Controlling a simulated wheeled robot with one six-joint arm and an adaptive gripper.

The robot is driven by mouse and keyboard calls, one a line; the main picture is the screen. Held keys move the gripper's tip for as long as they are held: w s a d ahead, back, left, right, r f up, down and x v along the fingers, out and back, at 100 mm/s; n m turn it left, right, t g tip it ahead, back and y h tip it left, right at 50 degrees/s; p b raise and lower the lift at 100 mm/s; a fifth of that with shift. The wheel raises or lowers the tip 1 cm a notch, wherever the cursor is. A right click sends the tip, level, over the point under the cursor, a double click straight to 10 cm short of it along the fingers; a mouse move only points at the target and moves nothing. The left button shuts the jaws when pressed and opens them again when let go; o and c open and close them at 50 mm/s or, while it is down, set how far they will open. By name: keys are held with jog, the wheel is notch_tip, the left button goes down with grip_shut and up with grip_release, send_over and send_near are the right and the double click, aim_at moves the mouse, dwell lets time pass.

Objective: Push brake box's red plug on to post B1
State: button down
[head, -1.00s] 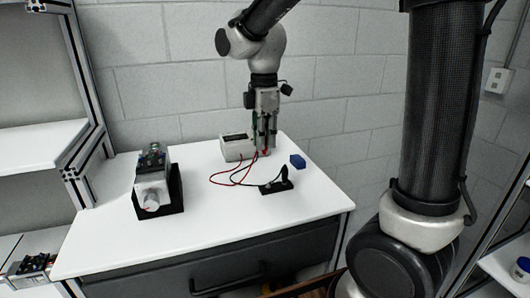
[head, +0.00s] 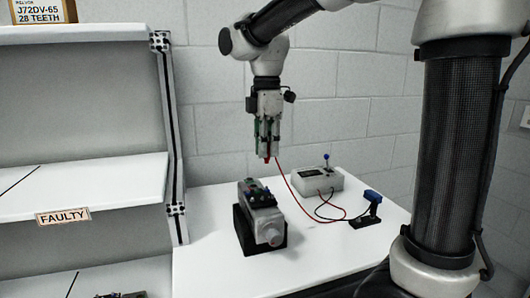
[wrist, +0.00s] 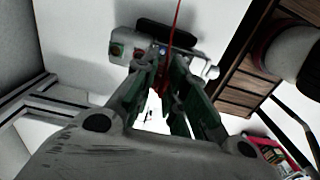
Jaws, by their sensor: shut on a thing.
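My gripper (head: 267,154) is shut on the red plug (head: 267,160) and holds it above the servo unit, apart from it in the head view. The red lead runs from the plug down to the brake box (head: 305,184), a pale box at the right. The servo unit (head: 264,216) lies on a black stand, with dark and green parts on its top. In the wrist view the servo unit (wrist: 195,66) lies beyond my fingertips (wrist: 163,76), with small green and reddish spots on it. Post B1's label is not readable.
A black lead loops over the table (head: 205,268). A small black stand (head: 364,222) with a blue piece (head: 372,196) stands at the right. A shelf rack (head: 170,120) with a FAULTY label (head: 63,215) is at the left. The table's front left is clear.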

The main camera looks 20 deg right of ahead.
jog(key=shift+s+a, duration=0.15)
jog(key=shift+s, duration=0.1)
jog(key=shift+f, duration=3.5)
jog(key=c, duration=2.2)
grip_release()
jog(key=shift+f, duration=0.15)
jog(key=o, duration=0.8)
jog(key=shift+o, duration=0.2)
jog(key=shift+r, duration=3.5)
